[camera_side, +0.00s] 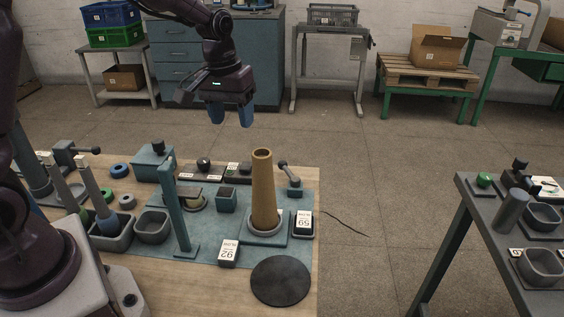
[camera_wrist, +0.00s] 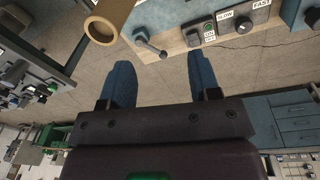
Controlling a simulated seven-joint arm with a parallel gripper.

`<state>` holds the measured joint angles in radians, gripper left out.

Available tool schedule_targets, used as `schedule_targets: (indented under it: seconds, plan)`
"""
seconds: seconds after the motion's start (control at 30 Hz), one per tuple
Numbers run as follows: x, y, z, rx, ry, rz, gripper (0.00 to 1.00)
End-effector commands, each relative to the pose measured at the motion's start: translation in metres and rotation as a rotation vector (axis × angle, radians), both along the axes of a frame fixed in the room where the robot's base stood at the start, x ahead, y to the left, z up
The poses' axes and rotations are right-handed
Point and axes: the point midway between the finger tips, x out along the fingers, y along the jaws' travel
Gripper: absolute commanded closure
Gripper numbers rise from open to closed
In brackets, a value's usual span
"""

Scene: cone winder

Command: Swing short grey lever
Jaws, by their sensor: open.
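The short grey lever (camera_side: 289,175) stands on a small blue-grey base at the far right corner of the bench, behind the tall tan cone. It leans up and to the left and ends in a round knob. In the wrist view the lever (camera_wrist: 150,43) shows just beyond the gap between my fingertips. My gripper (camera_side: 231,117) is open and empty, with blue fingers pointing down. It hangs above the far edge of the bench, left of the lever and higher than it, apart from it. My gripper also shows in the wrist view (camera_wrist: 159,62).
The tan cone (camera_side: 263,190) stands upright close to the lever. A blue-grey post (camera_side: 175,210) rises left of it. A control panel with a SLOW/FAST knob (camera_wrist: 244,24) sits along the bench edge. A black disc (camera_side: 281,281) lies at the front. Air around my gripper is free.

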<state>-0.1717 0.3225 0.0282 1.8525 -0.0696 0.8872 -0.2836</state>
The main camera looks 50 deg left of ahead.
Motion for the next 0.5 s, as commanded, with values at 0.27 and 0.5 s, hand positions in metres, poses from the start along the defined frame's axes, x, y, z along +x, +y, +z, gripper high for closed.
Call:
schedule_targets:
  seconds: [0.27, 0.5]
  plan:
    - [0.084, 0.043, -0.09, -0.049, 0.044, 0.389, 0.43]
    - [0.143, 0.062, -0.1, -0.102, -0.054, 0.712, 0.43]
